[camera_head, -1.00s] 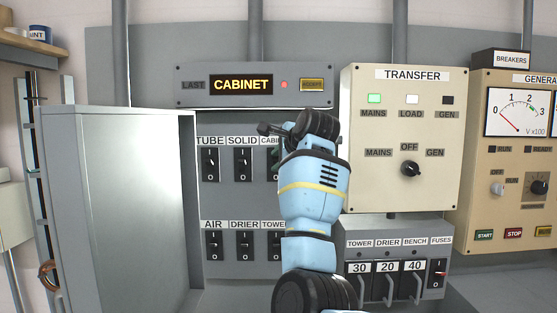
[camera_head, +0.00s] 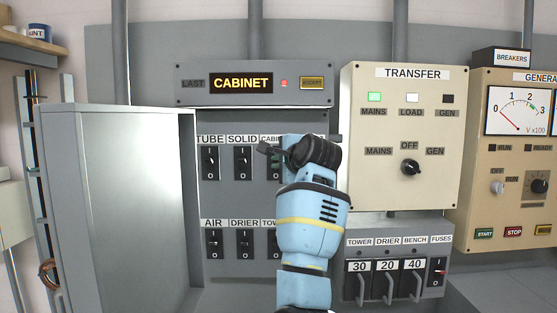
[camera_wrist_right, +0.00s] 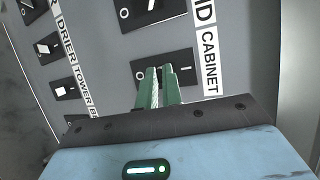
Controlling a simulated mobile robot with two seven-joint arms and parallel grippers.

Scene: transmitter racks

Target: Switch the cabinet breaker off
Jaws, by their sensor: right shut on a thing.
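The cabinet breaker (camera_wrist_right: 184,61) is a black switch plate under the CABINET label (camera_wrist_right: 210,63), marked O on one side and I on the other in the right wrist view. My right gripper (camera_wrist_right: 160,72) has its green fingers closed together on the switch's toggle, which they hide, so its position cannot be told. In the head view the breaker (camera_head: 270,172) is mostly hidden behind my right wrist. My left gripper is not in view.
The solid (camera_head: 242,163) and tube (camera_head: 210,163) breakers sit left of it, with the air, drier and tower breakers below. The open cabinet door (camera_head: 120,210) stands at left. The transfer box (camera_head: 440,190) and fuse box (camera_head: 352,229) are close on the right.

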